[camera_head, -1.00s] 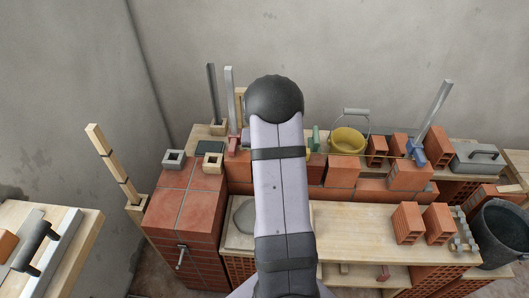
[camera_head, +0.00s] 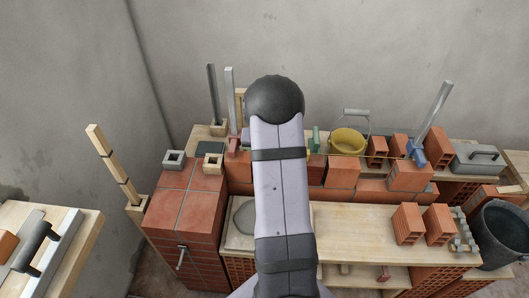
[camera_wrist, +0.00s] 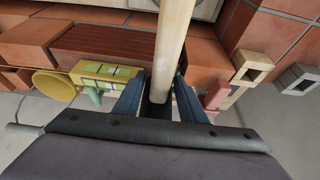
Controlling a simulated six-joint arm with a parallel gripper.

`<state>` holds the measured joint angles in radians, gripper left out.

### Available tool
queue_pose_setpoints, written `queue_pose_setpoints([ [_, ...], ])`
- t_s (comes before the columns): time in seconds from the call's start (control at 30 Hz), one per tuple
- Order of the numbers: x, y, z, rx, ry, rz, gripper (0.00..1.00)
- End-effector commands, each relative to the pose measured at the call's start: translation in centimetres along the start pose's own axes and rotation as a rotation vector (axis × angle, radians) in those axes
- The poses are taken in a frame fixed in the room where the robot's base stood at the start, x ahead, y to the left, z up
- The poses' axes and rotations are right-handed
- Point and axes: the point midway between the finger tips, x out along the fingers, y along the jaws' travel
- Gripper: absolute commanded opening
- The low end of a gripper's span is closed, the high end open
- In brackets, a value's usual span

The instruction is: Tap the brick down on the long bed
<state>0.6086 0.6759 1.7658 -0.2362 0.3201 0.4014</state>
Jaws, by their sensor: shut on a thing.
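My gripper (camera_wrist: 161,92) is shut on a pale wooden handle (camera_wrist: 174,45), which runs from between its blue fingers to the top of the wrist view. The handle's far end is out of frame. A dark red brick (camera_wrist: 108,44) lies in the wall row beside the handle. In the head view, part of this brick (camera_head: 316,168) shows at the arm's right edge, and the arm hides my gripper. The long bed is not clearly visible; a low course of orange bricks (camera_head: 370,190) runs along the wall. I cannot tell whether the tool touches the brick.
A yellow-green block (camera_wrist: 105,72) sits close to the fingers. A yellow bucket (camera_head: 348,141) stands behind the wall. A tiled brick pier (camera_head: 185,210) is at left. Hollow bricks (camera_head: 407,223) and a black bucket (camera_head: 502,232) are at right. The wooden bench (camera_head: 350,222) is clear in its middle.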

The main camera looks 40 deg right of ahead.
Motion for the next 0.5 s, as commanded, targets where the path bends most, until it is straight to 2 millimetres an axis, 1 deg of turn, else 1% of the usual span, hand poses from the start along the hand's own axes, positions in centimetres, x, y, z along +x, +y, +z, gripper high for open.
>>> queue_pose_setpoints([
  [0.27,0.3,0.0,0.0,0.000,0.003,-0.001,0.10],
  [0.5,2.0,-0.1,0.7,0.000,0.003,-0.001,0.10],
])
